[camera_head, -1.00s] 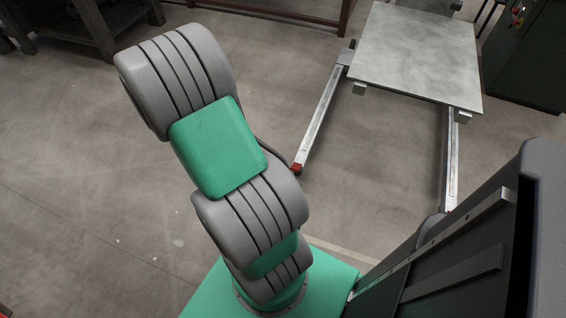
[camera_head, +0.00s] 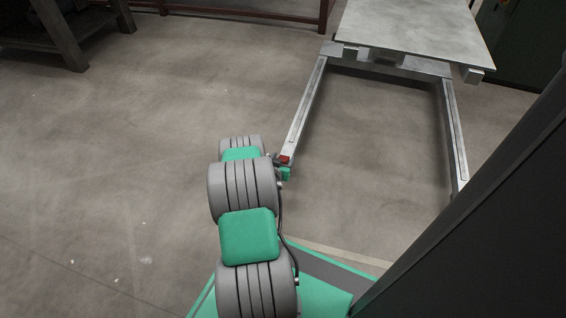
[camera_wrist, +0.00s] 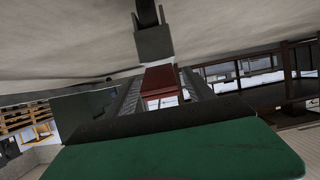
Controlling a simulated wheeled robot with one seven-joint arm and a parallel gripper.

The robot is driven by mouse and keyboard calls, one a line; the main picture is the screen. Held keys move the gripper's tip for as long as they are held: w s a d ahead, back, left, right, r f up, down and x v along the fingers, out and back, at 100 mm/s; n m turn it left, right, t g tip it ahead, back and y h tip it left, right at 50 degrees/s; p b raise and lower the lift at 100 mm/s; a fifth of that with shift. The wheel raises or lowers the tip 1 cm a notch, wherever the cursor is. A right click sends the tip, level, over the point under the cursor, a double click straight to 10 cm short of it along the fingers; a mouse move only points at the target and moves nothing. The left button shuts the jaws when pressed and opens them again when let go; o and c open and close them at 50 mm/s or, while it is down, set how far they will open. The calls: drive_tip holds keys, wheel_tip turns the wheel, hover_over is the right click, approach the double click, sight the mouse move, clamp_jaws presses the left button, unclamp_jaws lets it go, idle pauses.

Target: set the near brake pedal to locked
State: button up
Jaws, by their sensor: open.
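The near brake pedal (camera_head: 285,159) is a small red piece at the near end of the left rail of a low grey frame. In the wrist view a red piece (camera_wrist: 162,80), seemingly the same pedal, lies ahead, between a grey block at the top and a broad green, dark-edged part at the bottom. My gripper (camera_head: 284,170) is mostly hidden behind my arm; a small green part shows right beside the pedal. The gripper is open. I cannot tell whether it touches the pedal, or how the pedal is tilted.
A flat grey plate (camera_head: 415,32) rests on the frame at the back. The frame's right rail (camera_head: 455,135) runs parallel to the left one. A dark bench (camera_head: 60,35) stands at the upper left. The floor (camera_head: 130,150) on the left is clear.

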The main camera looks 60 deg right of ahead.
drive_tip(key=shift+d+f, duration=0.2)
drive_tip(key=shift+d, duration=0.3)
drive_tip(key=shift+w, duration=0.1)
clamp_jaws()
idle(0.5)
